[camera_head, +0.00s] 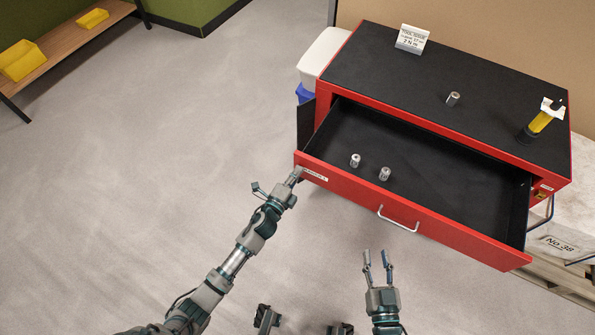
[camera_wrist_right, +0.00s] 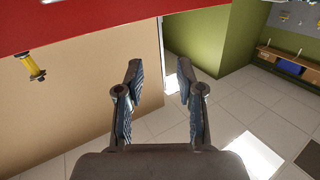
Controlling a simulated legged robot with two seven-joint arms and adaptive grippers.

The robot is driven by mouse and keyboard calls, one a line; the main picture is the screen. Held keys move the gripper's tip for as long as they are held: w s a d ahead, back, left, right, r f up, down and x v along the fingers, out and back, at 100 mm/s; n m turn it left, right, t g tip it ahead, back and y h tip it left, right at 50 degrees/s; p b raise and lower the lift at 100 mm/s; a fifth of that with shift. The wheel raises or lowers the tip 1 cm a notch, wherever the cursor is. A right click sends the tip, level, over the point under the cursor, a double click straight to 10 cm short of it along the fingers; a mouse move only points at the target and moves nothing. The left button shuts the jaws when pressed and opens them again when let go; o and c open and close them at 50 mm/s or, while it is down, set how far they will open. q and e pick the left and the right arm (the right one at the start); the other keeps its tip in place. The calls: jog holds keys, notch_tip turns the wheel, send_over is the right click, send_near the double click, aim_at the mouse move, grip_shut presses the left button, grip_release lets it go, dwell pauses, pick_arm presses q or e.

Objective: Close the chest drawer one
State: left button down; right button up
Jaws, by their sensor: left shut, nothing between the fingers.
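A red tool chest (camera_head: 460,82) with a black top stands at the right of the head view. Its top drawer (camera_head: 450,170) is pulled well open, with a red front (camera_head: 350,188) and a silver handle (camera_head: 398,221). Two small metal sockets stand inside, one (camera_head: 355,160) left of the other (camera_head: 385,174). My left gripper (camera_head: 296,176) is shut and empty, its tips at the left end of the drawer front; I cannot tell if they touch. My right gripper (camera_head: 377,258) is open and empty, below the handle in the picture; its fingers also show in the right wrist view (camera_wrist_right: 162,95).
On the chest top are a white sign (camera_head: 412,38), a socket (camera_head: 453,99) and a yellow-handled tool (camera_head: 541,121). A white bin (camera_head: 322,54) stands behind the chest's left side. A wooden bench (camera_head: 70,42) with yellow trays is far left. The floor at left is clear.

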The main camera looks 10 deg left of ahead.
pick_arm(q)
jog(key=shift+w+r, duration=0.1)
jog(key=shift+w, duration=0.05)
pick_arm(e)
jog(key=shift+r, duration=0.15)
pick_arm(q)
jog(key=shift+a, duration=0.15)
pick_arm(e)
jog(key=shift+a, duration=0.25)
